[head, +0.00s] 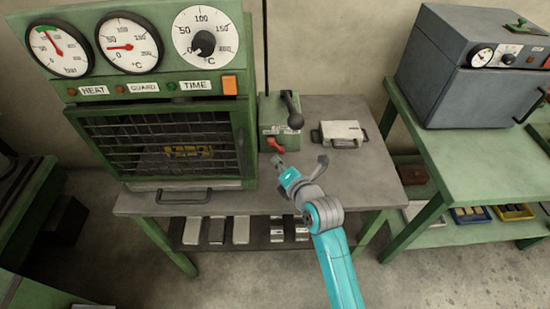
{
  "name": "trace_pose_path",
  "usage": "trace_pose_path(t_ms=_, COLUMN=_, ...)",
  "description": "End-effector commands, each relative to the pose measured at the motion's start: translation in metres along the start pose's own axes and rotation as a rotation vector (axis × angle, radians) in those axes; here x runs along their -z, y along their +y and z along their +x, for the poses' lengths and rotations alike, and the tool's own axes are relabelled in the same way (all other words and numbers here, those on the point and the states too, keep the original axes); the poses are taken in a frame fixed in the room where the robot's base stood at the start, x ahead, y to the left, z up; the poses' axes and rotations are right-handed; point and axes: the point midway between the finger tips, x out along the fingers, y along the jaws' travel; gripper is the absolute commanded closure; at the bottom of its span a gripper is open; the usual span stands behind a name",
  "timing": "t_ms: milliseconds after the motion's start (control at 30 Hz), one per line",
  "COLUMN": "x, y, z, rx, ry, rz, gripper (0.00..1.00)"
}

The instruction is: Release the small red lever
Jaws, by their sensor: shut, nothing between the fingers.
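The small red lever (275,145) sits low on the front of a green box (270,117) with a black-knobbed handle (292,112) above it. The lever slants down to the right. My gripper (278,160) is shut and empty, with its tips just below the lever in the picture. I cannot tell whether the tips touch the lever.
A green oven (160,187) with a wire-mesh door and dials stands left of the box. A white-topped metal piece (341,131) lies to the right on the grey bench (335,180). A grey cabinet (465,96) stands on the green right-hand table (438,145).

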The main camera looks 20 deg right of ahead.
Motion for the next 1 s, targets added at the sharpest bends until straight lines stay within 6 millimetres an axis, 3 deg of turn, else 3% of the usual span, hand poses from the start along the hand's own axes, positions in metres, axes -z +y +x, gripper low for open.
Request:
trace_pose_path(t_ms=300, x=0.000, y=0.001, z=0.054, rx=-0.002, ry=0.000, rz=-0.001, gripper=1.00)
trace_pose_path(t_ms=500, x=0.000, y=0.001, z=0.077, rx=-0.001, ry=0.000, rz=0.000, gripper=1.00)
trace_pose_path(t_ms=1000, x=0.000, y=0.000, z=0.085, rx=-0.001, ry=0.000, rz=0.001, gripper=1.00)
